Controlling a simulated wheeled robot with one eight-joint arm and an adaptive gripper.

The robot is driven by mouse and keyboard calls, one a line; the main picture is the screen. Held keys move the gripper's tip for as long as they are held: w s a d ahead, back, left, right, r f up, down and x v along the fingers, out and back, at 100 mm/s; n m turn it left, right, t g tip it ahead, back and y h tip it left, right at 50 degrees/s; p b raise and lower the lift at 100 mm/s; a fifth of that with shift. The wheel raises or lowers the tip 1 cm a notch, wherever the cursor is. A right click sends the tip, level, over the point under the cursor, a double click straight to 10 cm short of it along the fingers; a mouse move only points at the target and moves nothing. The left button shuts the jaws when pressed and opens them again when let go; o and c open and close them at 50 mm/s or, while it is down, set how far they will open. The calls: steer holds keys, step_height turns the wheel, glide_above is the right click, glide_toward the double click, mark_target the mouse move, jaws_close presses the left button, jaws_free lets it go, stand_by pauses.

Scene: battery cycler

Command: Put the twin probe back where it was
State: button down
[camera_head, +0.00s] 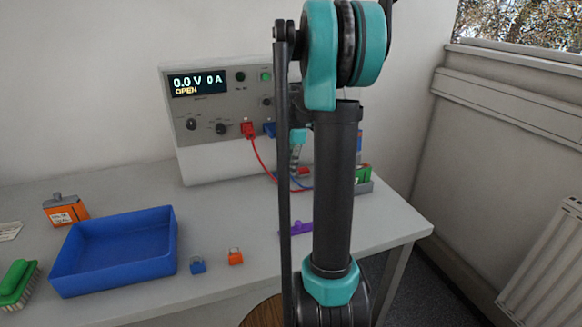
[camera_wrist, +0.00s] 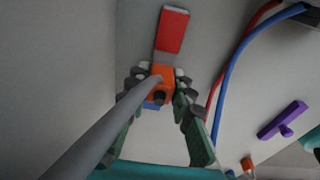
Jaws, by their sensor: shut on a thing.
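In the wrist view my gripper (camera_wrist: 161,76) is shut on an orange block with a dark round knob (camera_wrist: 159,97), which I take to be the twin probe. A bit of blue shows below it. A thick grey rod or cable (camera_wrist: 100,138) crosses from the lower left up to the block and hides part of it. A red piece with a grey end (camera_wrist: 172,30) lies just beyond the block; I cannot tell if they touch. In the head view my gripper (camera_head: 297,152) is in front of the cycler (camera_head: 215,125), partly hidden by my arm.
Red (camera_head: 259,160) and blue leads hang from the cycler, close right of my gripper in the wrist view. A purple piece (camera_wrist: 283,120) lies on the table. A blue tray (camera_head: 110,285), an orange canister (camera_head: 65,210) and a green brush (camera_head: 18,283) are left.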

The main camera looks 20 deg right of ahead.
steer(key=shift+f, duration=0.15)
steer(key=c, duration=1.3)
jaws_free()
steer(key=r, duration=0.4)
steer(key=d+r, duration=0.1)
steer(key=r, duration=0.7)
steer(key=shift+d+r, duration=0.1)
steer(key=shift+d, duration=0.15)
